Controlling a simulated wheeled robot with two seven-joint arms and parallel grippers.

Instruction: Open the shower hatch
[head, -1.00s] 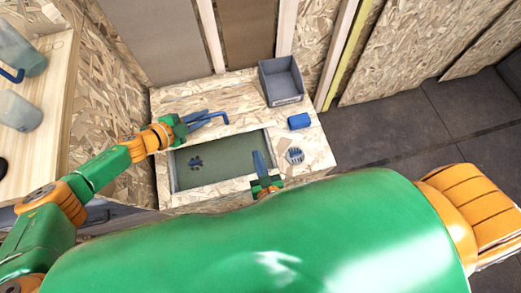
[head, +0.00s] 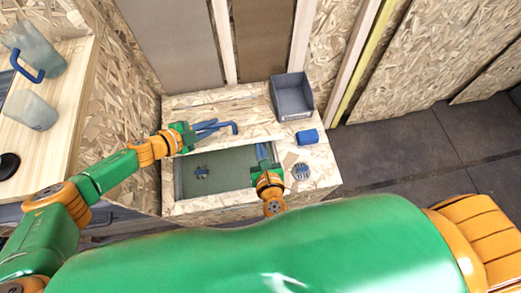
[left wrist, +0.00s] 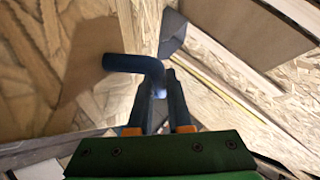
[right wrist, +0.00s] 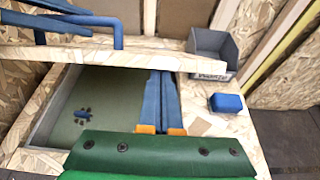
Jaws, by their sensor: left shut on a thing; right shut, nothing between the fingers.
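The shower hatch (head: 240,110) is an OSB panel at the back of a box top, with a blue bar handle (head: 234,127). A rectangular opening (head: 225,170) in front of it shows a green-grey basin inside. My left gripper (head: 208,128) is shut on the handle; the left wrist view shows the bent blue bar (left wrist: 135,64) between its fingers. In the right wrist view the panel's front edge lies along the back of the opening. My right gripper (head: 264,150) is shut and empty, its fingers over the right end of the opening.
A dark drain-like piece (head: 201,172) lies in the basin. A shelf with jugs (head: 33,110) is at the left. Floor is clear at the right.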

